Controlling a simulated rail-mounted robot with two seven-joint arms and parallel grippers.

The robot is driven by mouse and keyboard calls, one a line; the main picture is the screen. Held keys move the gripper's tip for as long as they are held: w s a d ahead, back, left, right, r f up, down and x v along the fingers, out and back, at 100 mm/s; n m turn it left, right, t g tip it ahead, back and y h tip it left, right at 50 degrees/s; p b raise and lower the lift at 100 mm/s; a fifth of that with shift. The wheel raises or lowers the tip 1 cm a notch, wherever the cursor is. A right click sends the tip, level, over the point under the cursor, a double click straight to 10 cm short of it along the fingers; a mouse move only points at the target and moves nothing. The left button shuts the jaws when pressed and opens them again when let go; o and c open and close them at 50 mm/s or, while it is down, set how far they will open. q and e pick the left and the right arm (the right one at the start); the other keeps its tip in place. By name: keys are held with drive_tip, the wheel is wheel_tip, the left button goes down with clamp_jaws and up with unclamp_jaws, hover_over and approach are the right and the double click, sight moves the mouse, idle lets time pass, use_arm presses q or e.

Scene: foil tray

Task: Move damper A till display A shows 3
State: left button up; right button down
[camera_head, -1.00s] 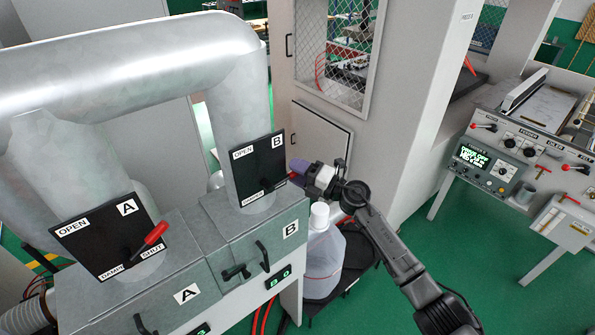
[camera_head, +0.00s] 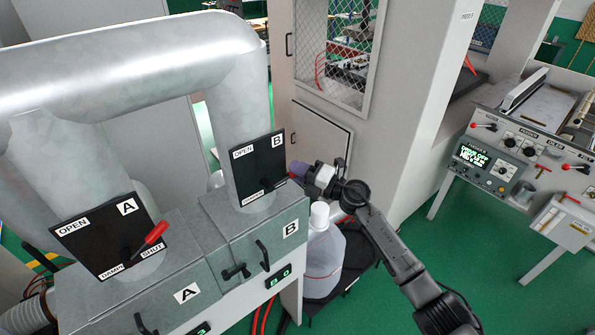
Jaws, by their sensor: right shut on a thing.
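Damper A's black plate (camera_head: 95,240) is on the left duct, marked OPEN at its upper left and SHUT at its lower right. Its red-handled lever (camera_head: 154,234) points up and right, and no gripper is near it. Display A (camera_head: 201,329) is cut off by the bottom edge; a green digit, perhaps 3, partly shows. My right gripper (camera_head: 296,171) is at damper B's plate (camera_head: 257,162), shut on damper B's lever, whose handle it mostly hides. Display B (camera_head: 279,277) shows small green digits that are hard to read. My left gripper is out of view.
A white plastic jug (camera_head: 323,262) stands below my right arm, beside the grey duct cabinet (camera_head: 222,258). A tall pale cabinet (camera_head: 420,110) is behind the arm. A control console (camera_head: 520,150) stands at the right. Green floor is open between.

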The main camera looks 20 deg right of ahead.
sight(282, 160)
drive_tip(key=r+n+p, duration=0.1)
drive_tip(key=p, duration=0.1)
drive_tip(key=r+n+g+p, duration=0.1)
drive_tip(key=p, duration=0.1)
drive_tip(key=shift+a+r+n+h, duration=0.2)
drive_tip(key=shift+r+n+h, duration=0.1)
drive_tip(key=shift+r+n, duration=0.1)
drive_tip(key=shift+s+a+r+n+p, duration=0.1)
drive_tip(key=shift+s+a+n+p, duration=0.1)
drive_tip(key=shift+n+p, duration=0.4)
drive_tip(key=shift+g, duration=0.3)
drive_tip(key=c, duration=1)
unclamp_jaws()
drive_tip(key=shift+b+v, duration=1.55)
drive_tip(key=shift+v, duration=5.3)
